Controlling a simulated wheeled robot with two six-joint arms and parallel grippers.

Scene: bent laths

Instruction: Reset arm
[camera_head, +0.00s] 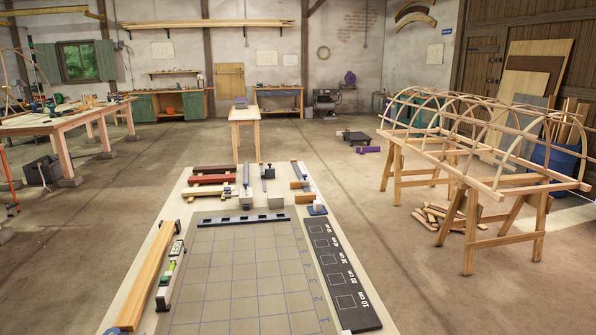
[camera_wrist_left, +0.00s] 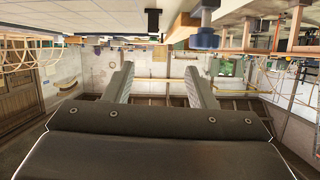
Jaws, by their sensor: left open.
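My left gripper (camera_wrist_left: 160,80) shows in the left wrist view, which is upside down. Its two grey fingers stand wide apart with nothing between them. It appears clear of the bench top, whose gridded mat runs along the top of that view. Neither gripper shows in the head view. The gridded grey mat (camera_head: 245,275) lies on the pale bench in front of me. A light wooden lath (camera_head: 150,275) lies along the bench's left edge. My right gripper is in neither view.
A black size strip (camera_head: 338,275) lies right of the mat. Clamps and red bars (camera_head: 212,179) sit at the bench's far end. A frame of bent laths (camera_head: 480,140) stands on trestles at the right. A cluttered workbench (camera_head: 60,120) stands at the left. Open floor lies between.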

